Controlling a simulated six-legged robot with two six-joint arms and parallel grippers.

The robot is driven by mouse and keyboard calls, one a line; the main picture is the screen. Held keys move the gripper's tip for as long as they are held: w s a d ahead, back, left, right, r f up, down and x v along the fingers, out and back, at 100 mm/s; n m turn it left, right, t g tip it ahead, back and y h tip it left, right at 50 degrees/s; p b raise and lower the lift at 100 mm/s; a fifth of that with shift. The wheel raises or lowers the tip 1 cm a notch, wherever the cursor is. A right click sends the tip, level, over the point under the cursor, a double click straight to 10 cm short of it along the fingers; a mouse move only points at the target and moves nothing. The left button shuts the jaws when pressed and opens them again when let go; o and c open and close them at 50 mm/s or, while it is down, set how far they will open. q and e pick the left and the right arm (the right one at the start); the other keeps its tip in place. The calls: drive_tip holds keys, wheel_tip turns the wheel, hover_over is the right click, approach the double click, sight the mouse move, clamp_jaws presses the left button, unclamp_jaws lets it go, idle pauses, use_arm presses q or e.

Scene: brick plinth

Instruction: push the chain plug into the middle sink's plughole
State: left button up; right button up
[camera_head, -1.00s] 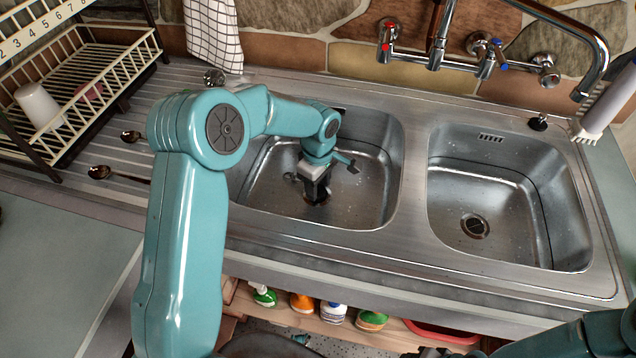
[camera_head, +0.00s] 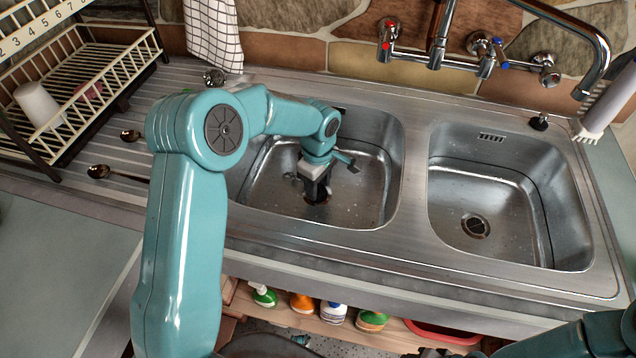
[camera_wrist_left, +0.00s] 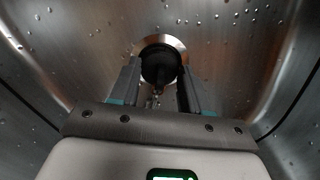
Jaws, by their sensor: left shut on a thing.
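My left gripper (camera_head: 317,196) reaches down into the left of the two steel bowls in view, the middle sink (camera_head: 375,185). It also shows in the left wrist view (camera_wrist_left: 159,92), its fingers shut on the dark round chain plug (camera_wrist_left: 160,66). The plug is at the plughole, whose bright metal ring (camera_wrist_left: 166,40) shows around its far side. I cannot tell how deep the plug sits. A little of the chain (camera_wrist_left: 154,101) shows between the fingers. In the head view the gripper hides the plug and most of the plughole. My right gripper is out of view.
The right-hand sink (camera_head: 550,205) is empty, with an open drain. Taps (camera_head: 437,55) stand behind the bowls. A dish rack (camera_head: 110,65) and spoons (camera_head: 100,172) are at the left; a brush (camera_head: 607,100) is at the far right. Bottles (camera_head: 334,312) stand on a shelf below.

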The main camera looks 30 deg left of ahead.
use_arm(q)
drive_tip(key=shift+f+b, duration=0.45)
idle(0.3)
drive_tip(key=o, duration=1.1)
drive_tip(key=shift+r, duration=0.15)
wheel_tip(320, 180, up, 16)
drive_tip(key=shift+r+p, duration=0.1)
drive_tip(key=shift+p, duration=0.4)
